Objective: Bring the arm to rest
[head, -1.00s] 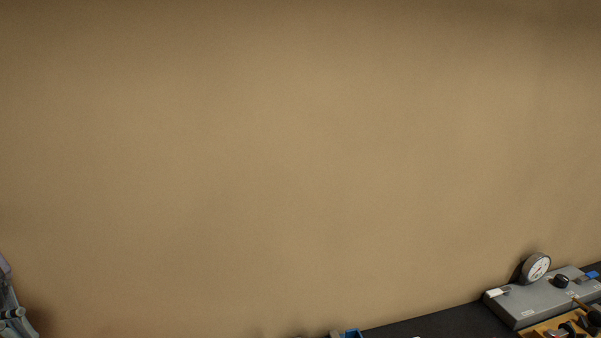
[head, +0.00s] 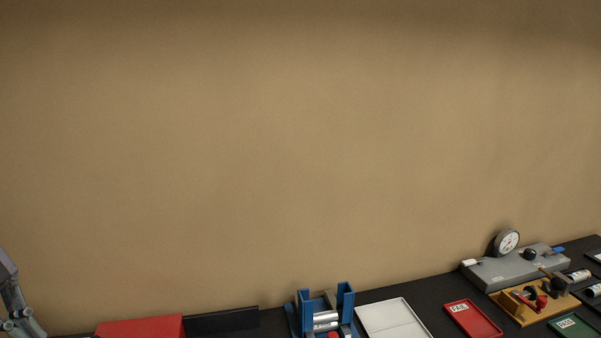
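Part of my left arm or gripper (head: 18,305) shows at the lower left edge of the head view, grey and cut off by the frame. Its fingertips cannot be made out, so its opening is unclear. It appears in front of the tan wall, apart from the things on the bench. My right arm and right gripper are not in view.
A black bench (head: 425,293) runs along the bottom.

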